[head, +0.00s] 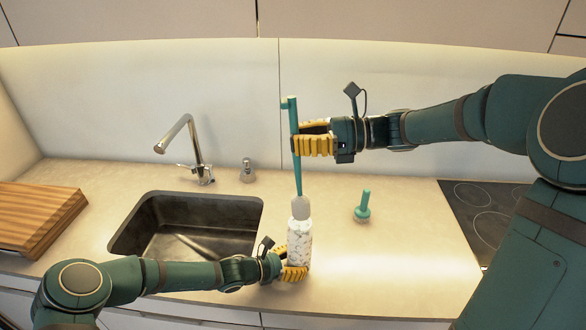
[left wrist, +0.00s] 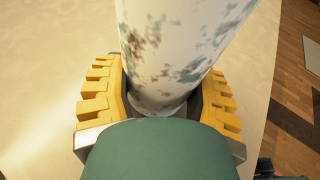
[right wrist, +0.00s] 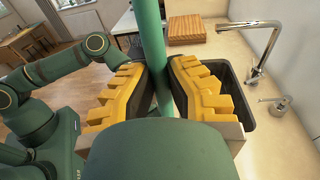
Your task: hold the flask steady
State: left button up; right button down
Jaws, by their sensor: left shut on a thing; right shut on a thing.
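The flask (head: 299,243), white with grey and brown speckles, stands upright near the counter's front edge. My left gripper (head: 294,273) is shut on its lower part; the left wrist view shows the flask (left wrist: 175,50) between the yellow fingers (left wrist: 160,100). My right gripper (head: 298,144) is shut on the green handle of a brush (head: 297,172), held nearly upright above the flask. The handle (right wrist: 152,45) runs between the fingers (right wrist: 160,90) in the right wrist view. The brush's pale head meets the flask's top; I cannot tell how far it is inside.
A green stopper-like piece (head: 363,207) stands on the counter (head: 400,250) right of the flask. A sink (head: 125,238) with a tap (head: 190,140) and a small dispenser (head: 247,171) lie left. A wooden board (head: 40,215) is far left, a hob (head: 480,205) right.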

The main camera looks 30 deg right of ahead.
jog(key=shift+w+d+f+m+t, duration=0.2)
jog(key=shift+d+f+t, duration=0.15)
jog(key=shift+f, duration=2.85)
jog(key=shift+w+d+f+m+t, duration=0.2)
jog(key=shift+d+f+t, duration=0.1)
jog(key=shift+f, duration=2.9)
jog(key=shift+w+d+f+m+t, duration=0.2)
jog(key=shift+d+f+t, duration=0.15)
jog(key=shift+f, duration=2.85)
jog(key=shift+w, duration=0.1)
jog(key=shift+r, duration=2.25)
jog(key=shift+f, duration=0.1)
jog(key=shift+f, duration=2.15)
